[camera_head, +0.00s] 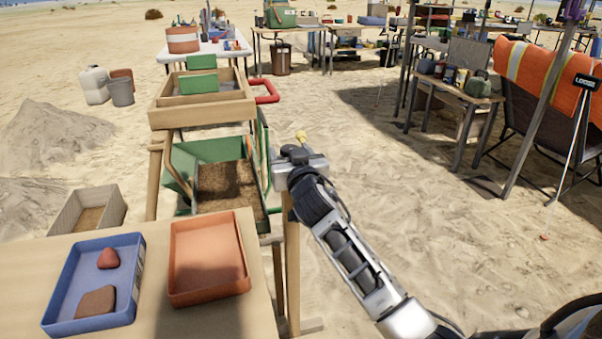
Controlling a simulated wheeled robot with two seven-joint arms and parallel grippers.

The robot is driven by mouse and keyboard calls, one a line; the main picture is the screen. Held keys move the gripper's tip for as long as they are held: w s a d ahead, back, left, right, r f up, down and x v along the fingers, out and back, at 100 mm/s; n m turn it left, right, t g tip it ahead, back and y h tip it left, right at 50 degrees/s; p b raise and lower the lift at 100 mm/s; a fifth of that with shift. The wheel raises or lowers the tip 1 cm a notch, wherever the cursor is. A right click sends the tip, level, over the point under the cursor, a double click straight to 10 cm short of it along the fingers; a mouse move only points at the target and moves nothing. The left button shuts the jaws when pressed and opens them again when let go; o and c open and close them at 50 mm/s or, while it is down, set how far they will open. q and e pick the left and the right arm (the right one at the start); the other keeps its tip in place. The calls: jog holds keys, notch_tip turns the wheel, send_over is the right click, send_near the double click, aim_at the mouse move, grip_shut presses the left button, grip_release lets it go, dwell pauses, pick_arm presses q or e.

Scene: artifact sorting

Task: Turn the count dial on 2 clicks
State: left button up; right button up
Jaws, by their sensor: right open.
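My right arm reaches in from the lower right, and its open gripper (299,150) is beside the right side of the wooden sifting stand. A small yellow knob-like piece (301,136) shows just beyond the gripper; I cannot tell whether it is the count dial or whether the gripper touches it. No dial face or marks can be made out. The stand has a wooden sieve box (178,117) on top, a red handle (266,90) at its right and a green bin (216,206) with brown soil below. My left gripper is not in view.
A wooden table (30,290) at the front left holds a blue tray (128,250) with two reddish pieces and an empty orange tray (206,229). A bin (68,216) stands behind it. Sand right of the stand is open up to the chair (520,120).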

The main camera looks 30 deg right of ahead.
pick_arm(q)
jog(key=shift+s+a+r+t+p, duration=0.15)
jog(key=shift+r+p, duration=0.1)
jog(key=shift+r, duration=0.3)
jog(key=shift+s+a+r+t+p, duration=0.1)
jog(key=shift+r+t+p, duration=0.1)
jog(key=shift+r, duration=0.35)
pick_arm(e)
jog(key=v, duration=1.3)
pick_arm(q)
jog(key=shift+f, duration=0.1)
pick_arm(e)
jog(key=shift+s, duration=0.1)
